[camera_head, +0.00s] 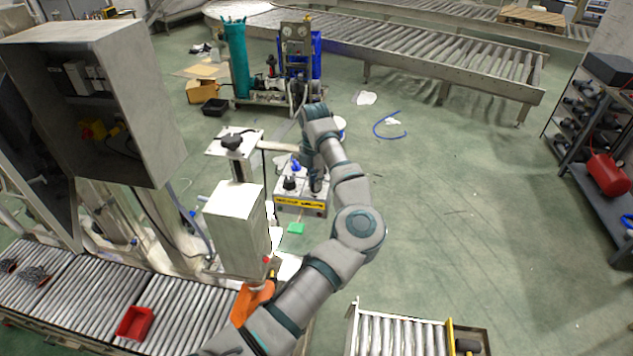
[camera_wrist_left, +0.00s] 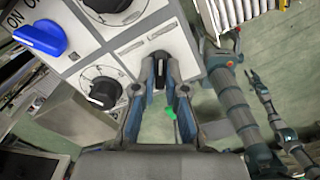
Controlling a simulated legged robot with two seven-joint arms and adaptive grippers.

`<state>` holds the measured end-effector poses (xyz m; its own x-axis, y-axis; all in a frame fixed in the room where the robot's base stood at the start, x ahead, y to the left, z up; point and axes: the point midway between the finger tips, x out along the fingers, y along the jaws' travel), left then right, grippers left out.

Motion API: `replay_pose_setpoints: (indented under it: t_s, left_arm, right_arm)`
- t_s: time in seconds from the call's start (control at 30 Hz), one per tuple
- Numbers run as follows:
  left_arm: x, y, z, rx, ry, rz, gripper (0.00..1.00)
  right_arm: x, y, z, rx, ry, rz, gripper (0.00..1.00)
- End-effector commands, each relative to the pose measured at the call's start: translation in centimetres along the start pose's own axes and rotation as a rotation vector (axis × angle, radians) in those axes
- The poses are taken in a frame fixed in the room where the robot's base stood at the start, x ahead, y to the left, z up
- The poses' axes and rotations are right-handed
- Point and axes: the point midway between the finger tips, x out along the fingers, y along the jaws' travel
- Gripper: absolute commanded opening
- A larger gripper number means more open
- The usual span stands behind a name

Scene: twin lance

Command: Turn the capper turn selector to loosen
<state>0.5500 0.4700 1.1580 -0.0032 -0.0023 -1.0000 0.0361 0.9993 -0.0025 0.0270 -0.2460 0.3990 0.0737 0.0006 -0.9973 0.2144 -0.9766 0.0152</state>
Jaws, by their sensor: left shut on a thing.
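The grey-white control panel (camera_head: 291,201) stands in the middle of the head view, with a blue knob (camera_head: 296,165) and a black knob (camera_head: 289,183) on top. My left gripper (camera_head: 318,188) reaches down at its right side. In the left wrist view, my left gripper (camera_wrist_left: 166,88) is shut on a black selector knob (camera_wrist_left: 161,65) at the panel's edge. The fingers hide part of the knob, and its label is too small to read. A larger blue knob (camera_wrist_left: 40,38) and a round black dial (camera_wrist_left: 101,89) sit to the left.
A white machine housing (camera_head: 236,230) stands left of the panel. A roller conveyor with a red bin (camera_head: 134,323) runs along the lower left. A small arm (camera_wrist_left: 275,120), likely my right one, shows in the wrist view. Open green floor lies to the right.

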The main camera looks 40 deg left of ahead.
Motion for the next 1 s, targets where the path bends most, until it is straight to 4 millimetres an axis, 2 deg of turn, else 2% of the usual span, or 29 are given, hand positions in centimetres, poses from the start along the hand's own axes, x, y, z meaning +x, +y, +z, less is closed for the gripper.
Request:
replay_pose_setpoints:
  t_s: [0.2,0.23,0.3,0.33,0.67,0.77,1.0]
  left_arm:
    - [-0.3,0.2,-0.1,-0.002,-0.002,0.006,0.0]
    - [-0.3,0.2,-0.1,-0.002,-0.002,0.006,0.16]
    - [-0.3,0.2,-0.1,-0.002,-0.003,0.006,0.34]
    - [-0.3,0.2,-0.1,-0.002,-0.002,0.005,0.36]
    - [-0.4,0.1,0.1,-0.001,-0.001,0.003,0.36]
    - [-1.5,0.1,0.1,0.0,-0.002,0.002,0.36]
    - [-6.9,0.2,0.0,0.0,-0.005,0.003,0.36]
  right_arm:
    - [0.0,-0.2,-0.1,0.001,0.001,-0.002,0.4]
    - [0.0,-0.2,-0.1,0.001,0.001,-0.003,0.4]
    - [0.0,-0.4,-0.1,0.002,0.001,-0.004,0.4]
    - [0.0,-0.4,-0.1,0.002,0.001,-0.004,0.4]
    - [0.0,-0.1,0.0,0.001,0.002,-0.001,0.4]
    - [0.0,-0.1,0.0,0.001,0.002,-0.001,0.4]
    - [0.0,-0.2,0.0,0.002,0.002,-0.002,0.4]
